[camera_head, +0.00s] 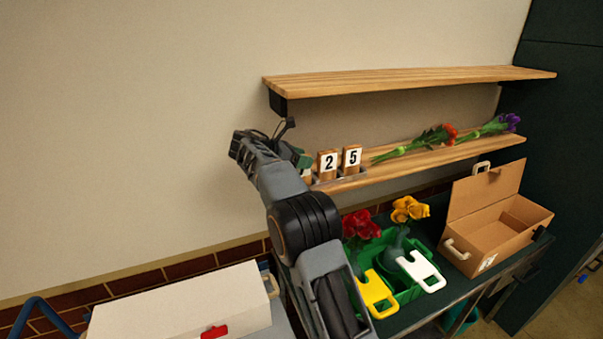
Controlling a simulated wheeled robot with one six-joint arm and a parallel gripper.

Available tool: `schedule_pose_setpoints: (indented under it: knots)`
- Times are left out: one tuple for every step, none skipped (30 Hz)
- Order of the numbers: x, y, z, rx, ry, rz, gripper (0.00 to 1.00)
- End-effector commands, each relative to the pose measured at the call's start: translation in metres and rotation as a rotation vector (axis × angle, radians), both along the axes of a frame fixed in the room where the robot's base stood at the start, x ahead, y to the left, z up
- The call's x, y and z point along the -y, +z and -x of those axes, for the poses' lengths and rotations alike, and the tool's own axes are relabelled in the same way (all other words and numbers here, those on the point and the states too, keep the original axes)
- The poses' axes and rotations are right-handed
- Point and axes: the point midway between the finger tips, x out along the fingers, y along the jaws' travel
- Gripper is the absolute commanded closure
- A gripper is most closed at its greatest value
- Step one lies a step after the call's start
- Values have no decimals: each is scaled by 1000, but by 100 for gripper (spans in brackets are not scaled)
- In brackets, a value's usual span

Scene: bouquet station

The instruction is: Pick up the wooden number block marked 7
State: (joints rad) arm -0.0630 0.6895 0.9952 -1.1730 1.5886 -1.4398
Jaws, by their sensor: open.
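Two wooden number blocks stand upright on the lower shelf, one marked 2 (328,163) and one marked 5 (352,158). No face marked 7 can be read. A sliver of another wooden piece (307,178) shows just left of the 2 block, mostly hidden by my arm, and its marking cannot be seen. My gripper (301,160) is at the left end of the lower shelf, close to the left of the 2 block. It is open and its fingers are largely hidden behind my wrist.
The lower shelf (440,156) also holds a red flower (438,136) and a purple flower (503,123) to the right. The upper shelf (410,79) is empty above. Below stand a green crate (408,297) with flowers and an open cardboard box (490,225).

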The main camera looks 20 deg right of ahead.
Motion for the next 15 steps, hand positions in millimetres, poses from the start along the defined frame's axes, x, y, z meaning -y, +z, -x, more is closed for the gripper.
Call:
schedule_pose_setpoints:
  knots:
    - [0, 0, 0, 0, 0, 0, 49]
    - [0, 0, 0, 0, 0, 0, 51]
    - [0, 0, 0, 0, 0, 0, 55]
    - [0, 0, 0, 0, 0, 0, 58]
    - [0, 0, 0, 0, 0, 0, 60]
    - [0, 0, 0, 0, 0, 0, 64]
    - [0, 0, 0, 0, 0, 0, 67]
    - [0, 0, 0, 0, 0, 0, 70]
    - [0, 0, 0, 0, 0, 0, 74]
    - [0, 0, 0, 0, 0, 0, 77]
    - [0, 0, 0, 0, 0, 0, 80]
    - [0, 0, 0, 0, 0, 0, 83]
    - [0, 0, 0, 0, 0, 0, 86]
    - [0, 0, 0, 0, 0, 0, 89]
    - [0, 0, 0, 0, 0, 0, 93]
